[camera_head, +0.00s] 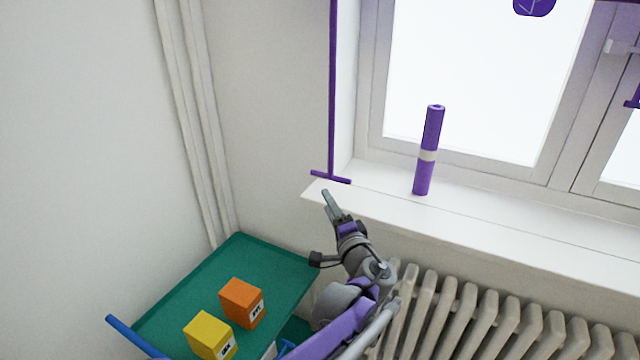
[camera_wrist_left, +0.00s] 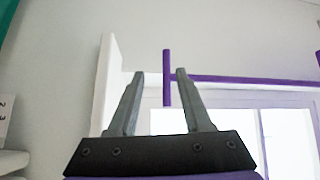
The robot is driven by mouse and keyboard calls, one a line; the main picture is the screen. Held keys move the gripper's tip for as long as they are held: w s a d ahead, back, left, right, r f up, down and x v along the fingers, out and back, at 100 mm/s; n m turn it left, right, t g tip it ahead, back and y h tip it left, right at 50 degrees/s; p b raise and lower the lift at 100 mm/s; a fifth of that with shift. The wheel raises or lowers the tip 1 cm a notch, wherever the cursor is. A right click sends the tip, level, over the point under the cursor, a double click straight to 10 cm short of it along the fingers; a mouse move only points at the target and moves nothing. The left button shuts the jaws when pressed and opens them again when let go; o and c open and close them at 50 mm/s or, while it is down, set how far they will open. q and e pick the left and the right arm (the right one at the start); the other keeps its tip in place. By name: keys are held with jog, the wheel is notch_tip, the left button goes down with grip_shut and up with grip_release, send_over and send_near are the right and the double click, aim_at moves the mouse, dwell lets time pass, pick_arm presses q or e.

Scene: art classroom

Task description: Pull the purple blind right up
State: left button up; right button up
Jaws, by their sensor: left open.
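A thin purple rod (camera_head: 332,80) hangs down along the left side of the window recess and ends in a purple crossbar (camera_head: 331,177) just above the sill's left corner. My left gripper (camera_head: 328,200) is open, its fingertips just below the crossbar. In the left wrist view the crossbar (camera_wrist_left: 167,60) stands upright between the open fingers (camera_wrist_left: 158,75), and the rod (camera_wrist_left: 250,79) runs off to the right. I cannot tell whether the fingers reach around it; they do not hold it. A rounded purple piece (camera_head: 533,6) shows at the top edge; the blind itself is mostly out of view.
A ribbed radiator (camera_head: 470,310) is below. A green tray-like surface (camera_head: 190,275) holds an orange box (camera_head: 238,300) and a yellow box (camera_head: 207,335).

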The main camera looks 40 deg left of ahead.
aim_at(319, 174)
pick_arm(q)
jog(key=shift+m+t, duration=0.3)
jog(key=shift+t, duration=0.1)
jog(key=x, duration=1.1)
jog(key=shift+w+r, duration=0.45)
grip_shut()
dwell(0.5)
